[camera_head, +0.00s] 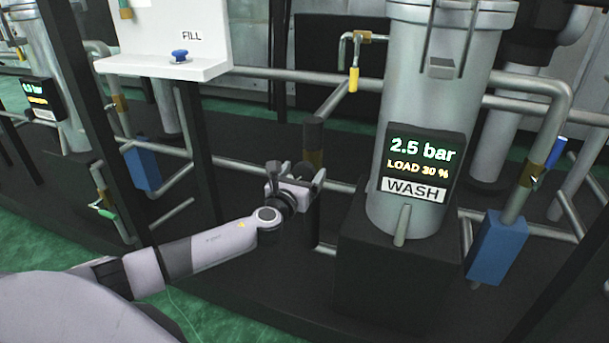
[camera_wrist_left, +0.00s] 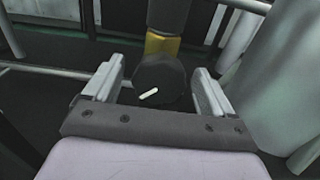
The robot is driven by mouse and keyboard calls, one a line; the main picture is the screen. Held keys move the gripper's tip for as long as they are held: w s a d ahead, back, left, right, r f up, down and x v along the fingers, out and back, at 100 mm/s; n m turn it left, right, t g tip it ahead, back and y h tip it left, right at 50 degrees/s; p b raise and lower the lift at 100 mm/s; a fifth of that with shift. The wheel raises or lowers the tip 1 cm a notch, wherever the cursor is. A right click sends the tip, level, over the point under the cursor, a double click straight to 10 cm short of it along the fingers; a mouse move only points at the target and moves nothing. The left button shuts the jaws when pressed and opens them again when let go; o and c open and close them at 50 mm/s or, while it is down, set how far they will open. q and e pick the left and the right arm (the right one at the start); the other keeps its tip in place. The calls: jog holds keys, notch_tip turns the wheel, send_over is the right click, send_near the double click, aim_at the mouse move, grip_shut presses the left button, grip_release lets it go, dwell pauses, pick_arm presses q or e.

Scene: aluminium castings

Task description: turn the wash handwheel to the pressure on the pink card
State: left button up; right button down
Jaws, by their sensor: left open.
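My left gripper (camera_head: 297,176) is open beside the pipework left of the wash column. In the left wrist view its two fingers (camera_wrist_left: 159,84) stand on either side of a dark round handwheel (camera_wrist_left: 163,92) with a white mark. I cannot tell whether they touch it. The handwheel sits below a brass-coloured collar (camera_wrist_left: 162,45) on a dark post; the post also shows in the head view (camera_head: 314,135). The wash display (camera_head: 418,165) reads 2.5 bar and LOAD 30 %, above a WASH label (camera_head: 413,190). No pink card shows. My right gripper is not in view.
The grey wash column (camera_head: 425,90) stands on a dark block (camera_head: 385,265) right of my gripper. Pipes (camera_head: 270,75) run around it. A white FILL panel (camera_head: 175,35) with a blue button (camera_head: 179,55) is at upper left. Blue boxes (camera_head: 497,247) flank the area.

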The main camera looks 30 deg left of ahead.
pick_arm(q)
jog(key=shift+x, duration=0.75)
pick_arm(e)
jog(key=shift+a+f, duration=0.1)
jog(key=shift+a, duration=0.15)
pick_arm(q)
jog(key=c, duration=1)
jog(key=shift+o, duration=0.2)
